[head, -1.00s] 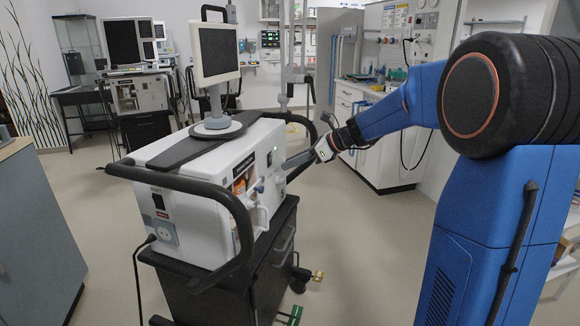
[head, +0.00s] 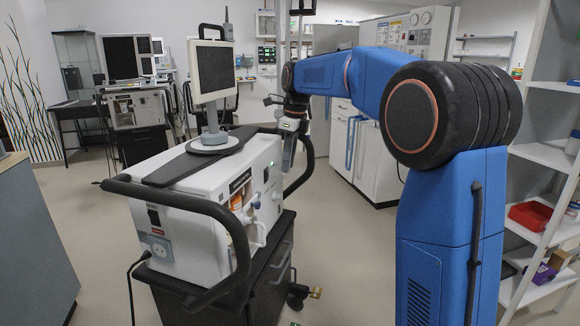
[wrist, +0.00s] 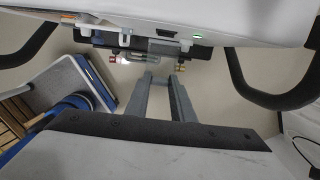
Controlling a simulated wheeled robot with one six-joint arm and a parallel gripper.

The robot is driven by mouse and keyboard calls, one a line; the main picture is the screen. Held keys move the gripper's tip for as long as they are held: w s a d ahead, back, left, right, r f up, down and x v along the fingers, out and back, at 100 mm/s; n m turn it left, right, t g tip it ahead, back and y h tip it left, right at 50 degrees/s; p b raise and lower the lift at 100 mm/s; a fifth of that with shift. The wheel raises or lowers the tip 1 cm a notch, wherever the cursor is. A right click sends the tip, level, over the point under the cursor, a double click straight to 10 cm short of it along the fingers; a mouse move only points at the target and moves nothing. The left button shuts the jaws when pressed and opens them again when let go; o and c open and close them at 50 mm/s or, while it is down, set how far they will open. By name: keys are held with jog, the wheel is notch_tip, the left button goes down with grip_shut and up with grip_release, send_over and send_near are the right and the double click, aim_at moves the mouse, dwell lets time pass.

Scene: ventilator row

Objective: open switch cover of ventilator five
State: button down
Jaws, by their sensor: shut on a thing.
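The near ventilator (head: 190,210) is a white box on a dark cart, with a monitor (head: 212,72) on top. Its number is not readable. My gripper (head: 287,163) points down beside the far end of its right-hand face. In the wrist view, the ventilator's white edge (wrist: 210,20) runs along the top, with a dark strip, a clear tube (wrist: 138,57) and a brass fitting (wrist: 181,67) below it. My gripper's two grey fingers (wrist: 160,76) reach toward this strip. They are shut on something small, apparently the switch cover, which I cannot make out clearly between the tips.
A black rail (head: 215,213) loops around the ventilator; it also shows on both sides in the wrist view. Shelves (head: 545,155) stand at the right, a grey cabinet (head: 35,240) at the left, and another ventilator (head: 135,105) behind.

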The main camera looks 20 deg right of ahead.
jog(key=shift+w+a+r+g+h, duration=0.2)
jog(key=shift+r+g+h, duration=0.1)
jog(key=shift+g+h, duration=0.15)
jog(key=shift+w+a+r+g+h, duration=0.15)
jog(key=shift+r+g+h, duration=0.2)
jog(key=shift+h, duration=0.2)
jog(key=shift+s, duration=0.1)
jog(key=c, duration=1.5)
grip_release()
jog(key=shift+f, duration=0.1)
